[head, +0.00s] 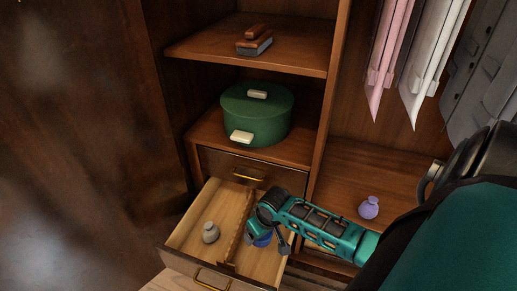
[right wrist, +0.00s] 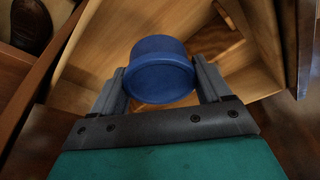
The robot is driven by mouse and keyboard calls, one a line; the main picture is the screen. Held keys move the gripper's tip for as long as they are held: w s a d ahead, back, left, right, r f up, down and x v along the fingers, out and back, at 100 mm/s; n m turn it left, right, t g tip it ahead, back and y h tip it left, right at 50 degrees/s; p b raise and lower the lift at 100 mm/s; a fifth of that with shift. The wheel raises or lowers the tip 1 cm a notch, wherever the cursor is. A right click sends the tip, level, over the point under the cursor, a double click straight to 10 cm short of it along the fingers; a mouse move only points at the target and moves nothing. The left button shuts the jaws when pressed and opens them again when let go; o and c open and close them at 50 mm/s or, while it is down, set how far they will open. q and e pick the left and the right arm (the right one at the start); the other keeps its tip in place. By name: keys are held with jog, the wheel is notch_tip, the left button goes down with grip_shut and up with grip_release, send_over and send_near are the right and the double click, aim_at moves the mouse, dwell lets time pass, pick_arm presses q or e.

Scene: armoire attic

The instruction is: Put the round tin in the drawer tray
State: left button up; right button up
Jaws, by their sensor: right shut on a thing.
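The round tin (right wrist: 160,72) is blue and sits between the two fingers of my right gripper (right wrist: 160,88) in the right wrist view. In the head view a small part of the tin (head: 263,241) shows under the gripper; the rest is hidden by it. My right gripper is shut on the tin, over the right-hand part of the open drawer (head: 259,268). A wooden divider (head: 237,228) runs front to back in the drawer, just left of the gripper. I cannot tell whether the tin touches the drawer floor. My left gripper is not in view.
A green round box (head: 257,114) and a brush (head: 255,40) are on shelves above. A purple bottle (head: 369,208) stands right of the drawer, under hanging clothes (head: 425,55).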

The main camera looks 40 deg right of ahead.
jog(key=b, duration=0.2)
send_over(258, 253)
jog(key=s, duration=0.1)
notch_tip(258, 253, down, 6)
jog(key=shift+s+f, duration=0.1)
jog(key=shift+f, duration=0.05)
jog(key=shift+f+b, duration=0.35)
jog(key=shift+f, duration=0.05)
notch_tip(258, 253, down, 4)
jog(key=shift+f+b, duration=0.15)
jog(key=shift+b, duration=1)
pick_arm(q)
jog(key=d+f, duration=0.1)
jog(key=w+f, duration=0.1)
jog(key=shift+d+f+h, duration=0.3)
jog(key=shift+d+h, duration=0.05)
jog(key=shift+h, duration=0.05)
pick_arm(e)
jog(key=o, duration=0.8)
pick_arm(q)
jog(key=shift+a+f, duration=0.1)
pick_arm(e)
jog(key=shift+o, duration=1.3)
